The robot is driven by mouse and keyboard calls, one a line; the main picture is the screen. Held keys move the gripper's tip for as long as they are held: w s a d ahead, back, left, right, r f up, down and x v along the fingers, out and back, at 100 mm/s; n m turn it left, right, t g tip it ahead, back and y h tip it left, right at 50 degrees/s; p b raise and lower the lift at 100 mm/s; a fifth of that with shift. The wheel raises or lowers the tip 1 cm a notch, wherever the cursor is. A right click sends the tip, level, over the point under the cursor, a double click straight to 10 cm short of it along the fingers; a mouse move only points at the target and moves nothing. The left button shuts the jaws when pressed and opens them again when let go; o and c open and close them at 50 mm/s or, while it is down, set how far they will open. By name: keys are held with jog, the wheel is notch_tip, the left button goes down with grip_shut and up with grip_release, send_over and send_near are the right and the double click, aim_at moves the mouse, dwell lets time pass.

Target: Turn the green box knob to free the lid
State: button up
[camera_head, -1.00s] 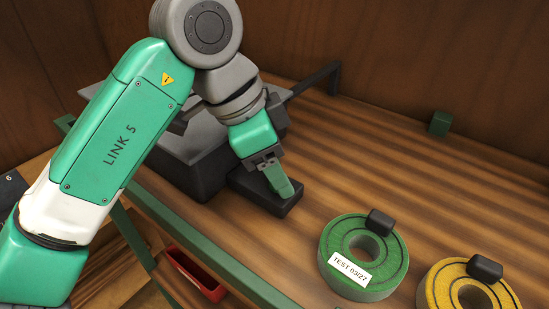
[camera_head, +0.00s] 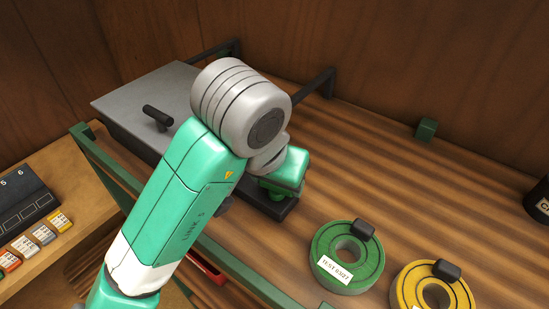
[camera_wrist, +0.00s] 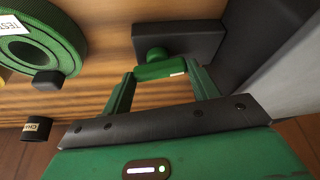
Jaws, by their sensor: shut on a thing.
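The green knob (camera_wrist: 160,70) shows in the wrist view as a round hub with a crossbar, with a pale mark at the bar's right end. It sits on a dark block (camera_wrist: 185,35) in front of the box; the block also shows in the head view (camera_head: 278,209). My gripper (camera_wrist: 161,73) has its green fingers at both ends of the crossbar, shut on it. In the head view my gripper (camera_head: 281,190) is low over the block, and the arm hides most of the knob. The grey box lid (camera_head: 140,92) lies flat and looks closed, with a black handle (camera_head: 157,117).
A green ring (camera_head: 345,256) with a label and a yellow ring (camera_head: 432,287) lie on the wooden bench right of the block. A small green block (camera_head: 426,129) is at the back. A green rail (camera_head: 120,177) runs along the front. The bench's middle right is clear.

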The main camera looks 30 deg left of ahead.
jog(key=n+p, duration=0.1)
jog(key=p, duration=0.1)
jog(key=n+y+p, duration=0.1)
jog(key=n+p, duration=0.1)
jog(key=p, duration=0.1)
jog(key=shift+d+r, duration=0.1)
jog(key=shift+r, duration=0.25)
jog(key=shift+f+n+g+y+p, duration=0.2)
jog(key=shift+n+y+p, duration=0.3)
jog(key=shift+n, duration=0.4)
jog(key=shift+f+n+g+y+p, duration=0.1)
jog(key=shift+n+g+y+p, duration=0.15)
jog(key=shift+n+p, duration=0.5)
jog(key=shift+f+n, duration=0.1)
jog(key=shift+n, duration=0.25)
jog(key=o, duration=1)
jog(key=v, duration=0.7)
jog(key=shift+s+d+r, duration=0.1)
jog(key=shift+d+r, duration=0.1)
jog(key=shift+r, duration=0.15)
